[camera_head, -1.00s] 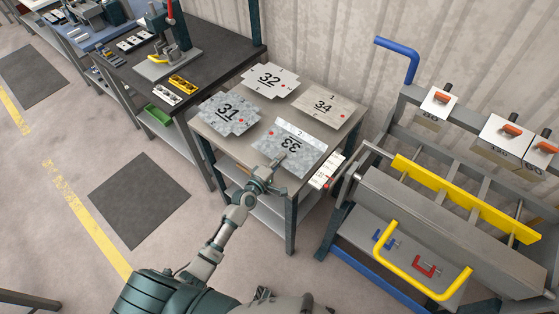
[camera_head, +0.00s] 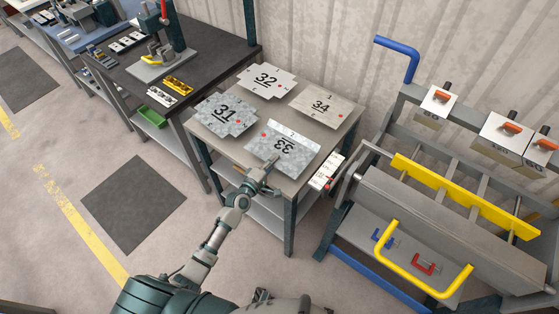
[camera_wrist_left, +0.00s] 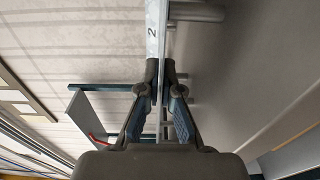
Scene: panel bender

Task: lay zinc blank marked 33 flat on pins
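The zinc blank marked 33 (camera_head: 296,158) is a mottled grey sheet at the near side of the grey table, its number upside down to me. My left gripper (camera_head: 268,177) is at its near edge. In the left wrist view the fingers of my left gripper (camera_wrist_left: 160,72) are shut on the thin sheet, seen edge-on with a "2" (camera_wrist_left: 153,32). Grey pins (camera_wrist_left: 195,12) stand beside the sheet there; I cannot tell whether it touches them. A small dark part at the bottom of the head view may be my right gripper; its state is unclear.
Blanks marked 31 (camera_head: 240,121), 32 (camera_head: 280,85) and 34 (camera_head: 335,107) lie on the same table (camera_head: 210,146). A white marked strip (camera_head: 326,172) is at its right side. The bender (camera_head: 430,205) with yellow bars stands to the right, a dark bench (camera_head: 215,60) to the left.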

